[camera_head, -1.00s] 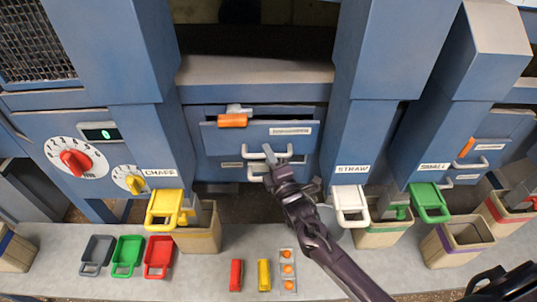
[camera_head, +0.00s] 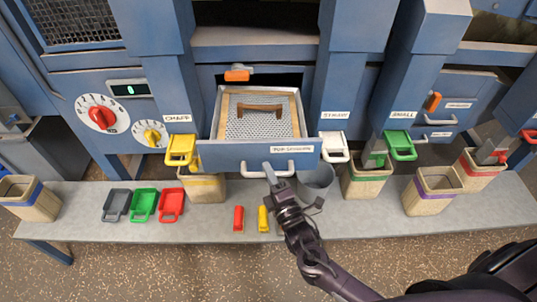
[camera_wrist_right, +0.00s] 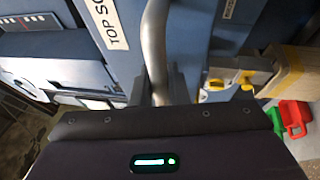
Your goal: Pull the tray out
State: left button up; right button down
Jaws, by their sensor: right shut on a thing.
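The tray (camera_head: 206,146) is a blue drawer with a perforated metal screen (camera_head: 285,127) in a wooden frame and a brown handle bar (camera_head: 259,110) across it. It stands well out of the blue machine, over the bench, its label starting "TOP SC" in the right wrist view. My right gripper (camera_head: 271,176) is shut on the metal front handle (camera_head: 285,173). The right wrist view shows the handle bar (camera_wrist_right: 154,40) running between the fingers (camera_wrist_right: 158,86). My left gripper is not in view.
An orange latch (camera_head: 237,75) sits above the drawer opening. A grey bucket (camera_head: 317,183) stands just right of the handle. Chutes with a yellow gate (camera_head: 180,149) and a white gate (camera_head: 334,147) flank the tray. Bins and small coloured scoops (camera_head: 144,205) line the bench (camera_head: 330,222).

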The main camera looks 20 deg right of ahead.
jog(key=s+a+p, duration=0.2)
jog(key=s, duration=0.6)
jog(key=shift+a, duration=0.15)
jog(key=c, duration=1.4)
grip_release()
jog(key=b+v, duration=0.2)
jog(key=v, duration=0.5)
jog(key=shift+s, duration=0.4)
jog(key=shift+f, duration=0.2)
